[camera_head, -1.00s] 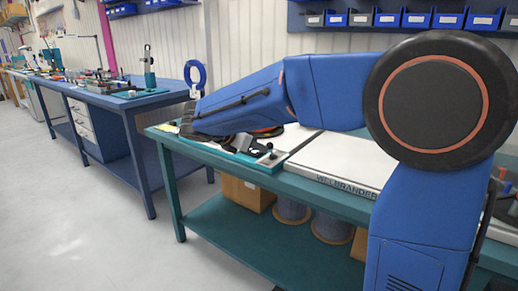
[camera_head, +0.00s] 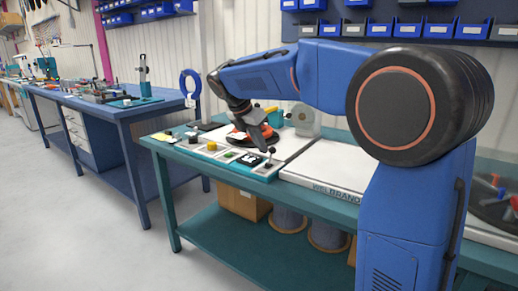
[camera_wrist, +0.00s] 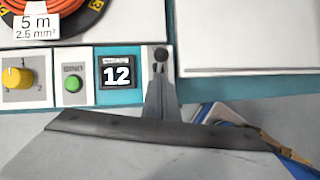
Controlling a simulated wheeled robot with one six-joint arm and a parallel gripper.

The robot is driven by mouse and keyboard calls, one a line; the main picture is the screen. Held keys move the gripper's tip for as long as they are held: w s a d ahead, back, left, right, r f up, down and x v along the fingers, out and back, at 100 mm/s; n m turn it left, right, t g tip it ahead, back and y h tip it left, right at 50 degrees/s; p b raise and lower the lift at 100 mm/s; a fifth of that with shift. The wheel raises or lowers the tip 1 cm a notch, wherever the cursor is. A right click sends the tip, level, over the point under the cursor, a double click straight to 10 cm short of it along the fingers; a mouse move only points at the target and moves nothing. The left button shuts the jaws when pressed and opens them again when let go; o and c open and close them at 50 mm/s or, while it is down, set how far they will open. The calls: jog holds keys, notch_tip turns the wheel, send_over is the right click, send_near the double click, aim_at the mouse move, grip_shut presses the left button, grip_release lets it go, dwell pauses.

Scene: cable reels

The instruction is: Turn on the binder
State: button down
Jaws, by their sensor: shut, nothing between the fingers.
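The binder (camera_head: 283,139) is the white and teal machine on the near bench. Its front panel carries a yellow knob (camera_wrist: 18,77), a green button (camera_wrist: 72,85), a display (camera_wrist: 118,71) reading 12 and a black-knobbed lever (camera_wrist: 161,54). The lever also shows at the panel's right end in the head view (camera_head: 271,151). My gripper (camera_wrist: 159,82) is shut and empty, its fingers pointing at the lever's base. In the head view my gripper (camera_head: 262,143) is just beside the lever; I cannot tell whether they touch. An orange cable coil (camera_wrist: 62,8) lies behind the panel.
The teal bench (camera_head: 200,232) has a lower shelf with a cardboard box (camera_head: 243,203) and cable reels (camera_head: 289,219). A white plate (camera_head: 335,167) lies right of the binder. A blue workbench (camera_head: 90,105) stands at left. The floor (camera_head: 75,240) in front is clear.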

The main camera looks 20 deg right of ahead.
jog(key=shift+r, duration=0.1)
jog(key=shift+r, duration=0.7)
jog(key=w+d+v, duration=0.1)
jog(key=v, duration=1.2)
jog(key=shift+r, duration=0.35)
jog(key=s+d+f+m+y, duration=0.1)
jog(key=s+d+f+m, duration=0.1)
jog(key=s+f+m, duration=0.3)
jog(key=s+d+f+m+t+y, duration=0.1)
jog(key=s+d+f+m, duration=0.15)
jog(key=s, duration=0.55)
jog(key=s+d+f+m+y, duration=0.1)
jog(key=s+d+f+m, duration=0.25)
jog(key=s, duration=0.25)
jog(key=s+f+m+t+y, duration=0.1)
jog(key=s+f+m+y, duration=0.1)
jog(key=s+f+m, duration=1)
jog(key=s+f, duration=0.5)
jog(key=f, duration=0.1)
jog(key=shift+s+a+f+m+t, duration=0.2)
jog(key=shift+s+f+m+t, duration=0.1)
jog(key=shift+f+t, duration=0.1)
